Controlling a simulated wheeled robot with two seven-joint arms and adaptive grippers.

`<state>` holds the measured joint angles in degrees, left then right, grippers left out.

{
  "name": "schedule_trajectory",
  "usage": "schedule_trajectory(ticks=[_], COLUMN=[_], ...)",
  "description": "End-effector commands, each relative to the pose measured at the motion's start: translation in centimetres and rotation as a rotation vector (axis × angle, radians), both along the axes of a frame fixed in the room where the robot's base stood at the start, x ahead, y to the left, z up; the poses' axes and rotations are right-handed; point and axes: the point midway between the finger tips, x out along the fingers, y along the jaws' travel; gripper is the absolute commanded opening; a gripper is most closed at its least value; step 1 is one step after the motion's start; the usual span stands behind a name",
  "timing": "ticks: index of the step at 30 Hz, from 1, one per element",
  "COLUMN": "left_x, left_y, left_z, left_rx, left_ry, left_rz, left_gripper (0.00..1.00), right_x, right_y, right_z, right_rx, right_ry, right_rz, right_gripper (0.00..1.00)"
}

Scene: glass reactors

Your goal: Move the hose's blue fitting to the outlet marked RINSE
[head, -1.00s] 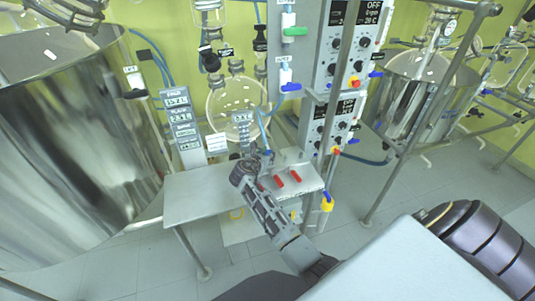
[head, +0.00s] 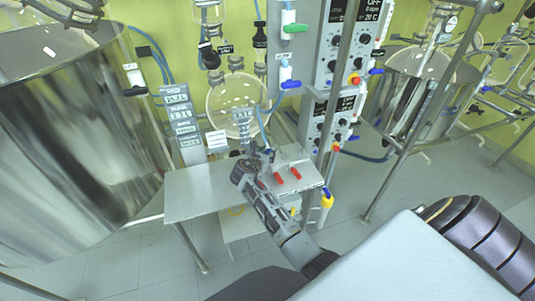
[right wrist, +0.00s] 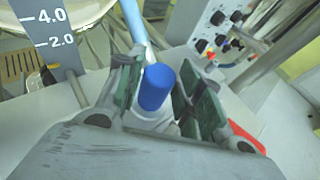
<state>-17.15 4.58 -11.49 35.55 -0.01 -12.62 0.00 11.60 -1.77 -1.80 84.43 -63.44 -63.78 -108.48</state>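The blue fitting (right wrist: 157,87) stands between the two fingers of my right gripper (right wrist: 160,95) in the right wrist view. The fingers have green pads and sit apart on either side of it. A light blue hose (right wrist: 133,22) shows just behind the fitting. In the head view my right gripper (head: 256,163) is over the metal bench, beside a small block with two red handles (head: 295,173). The hose (head: 263,125) comes down there from above. I cannot read a RINSE mark on any outlet. My left gripper is out of view.
The metal bench (head: 195,198) has bare room on its left. A round glass flask (head: 232,102) hangs behind it. A large steel vessel (head: 70,150) stands at left, and control boxes with knobs (head: 325,120) and a post stand at right. A scale plate (right wrist: 48,40) is close to the gripper.

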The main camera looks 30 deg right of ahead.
Motion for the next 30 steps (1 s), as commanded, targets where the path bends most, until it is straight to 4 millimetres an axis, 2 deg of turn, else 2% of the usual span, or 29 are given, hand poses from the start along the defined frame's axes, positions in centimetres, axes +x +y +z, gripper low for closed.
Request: schedule_trajectory(ticks=[1, 4, 19, 30], left_x=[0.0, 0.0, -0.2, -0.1], left_y=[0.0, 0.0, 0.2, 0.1], left_z=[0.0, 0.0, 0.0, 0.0], left_rx=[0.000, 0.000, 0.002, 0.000], left_ry=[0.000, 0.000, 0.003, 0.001], left_rz=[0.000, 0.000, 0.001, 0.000], left_gripper=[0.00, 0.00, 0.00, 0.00], right_x=[0.0, 0.0, -0.3, -2.3], right_y=[0.0, 0.0, 0.5, 3.6], right_z=[0.0, 0.0, 0.1, 1.6], right_rx=[0.000, 0.000, 0.001, 0.001], right_ry=[0.000, 0.000, 0.002, 0.001], right_rz=[0.000, 0.000, 0.000, 0.002], right_gripper=[0.46, 0.57, 0.57, 0.57])
